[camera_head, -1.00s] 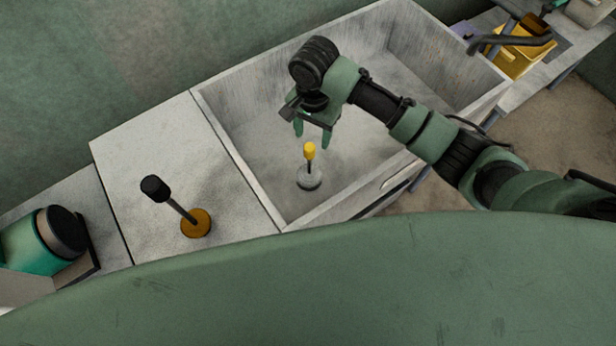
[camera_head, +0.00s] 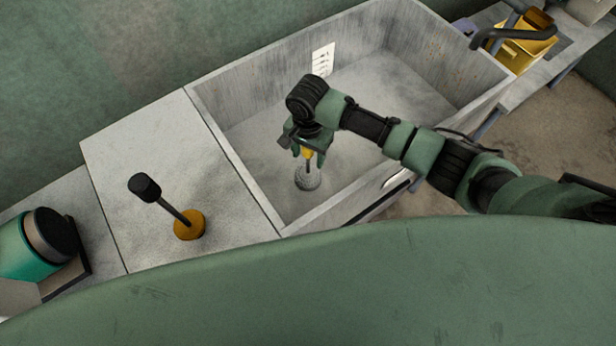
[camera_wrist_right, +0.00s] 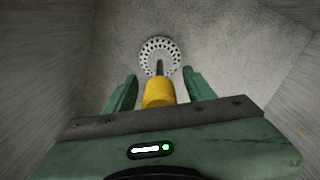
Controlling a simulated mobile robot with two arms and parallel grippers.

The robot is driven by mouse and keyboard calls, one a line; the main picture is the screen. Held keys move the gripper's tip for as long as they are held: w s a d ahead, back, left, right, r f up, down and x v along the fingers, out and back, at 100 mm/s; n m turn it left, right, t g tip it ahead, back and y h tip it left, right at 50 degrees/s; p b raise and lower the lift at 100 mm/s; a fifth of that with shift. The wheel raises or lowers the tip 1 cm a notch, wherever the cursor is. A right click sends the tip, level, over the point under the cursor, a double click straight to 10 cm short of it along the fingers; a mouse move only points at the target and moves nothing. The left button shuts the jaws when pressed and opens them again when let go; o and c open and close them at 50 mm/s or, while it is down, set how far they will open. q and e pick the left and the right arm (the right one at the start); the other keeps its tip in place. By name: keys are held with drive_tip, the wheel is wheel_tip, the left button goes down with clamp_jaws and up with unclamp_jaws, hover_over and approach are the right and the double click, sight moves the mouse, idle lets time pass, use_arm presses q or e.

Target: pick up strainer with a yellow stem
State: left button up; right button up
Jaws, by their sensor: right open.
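The strainer (camera_head: 308,180) stands on the floor of the grey sink, with a pale perforated disc at the bottom and a thin dark stem with a yellow top. In the right wrist view its disc (camera_wrist_right: 160,52) lies beyond the fingertips, and the yellow top (camera_wrist_right: 159,93) is between the two green fingers. My right gripper (camera_head: 308,158) is open and reaches down over the yellow top; gaps show on both sides of it in the wrist view (camera_wrist_right: 158,92). My left gripper is not in view.
The sink walls (camera_head: 232,165) rise around the strainer. Left of the sink, a tool with a black top and orange base (camera_head: 189,226) stands on the counter (camera_head: 130,165). A green and black appliance (camera_head: 45,243) is farther left. A yellow container (camera_head: 520,52) is at upper right.

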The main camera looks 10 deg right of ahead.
drive_tip(key=shift+f, duration=0.3)
clamp_jaws()
drive_tip(key=shift+r, duration=0.1)
idle(1.1)
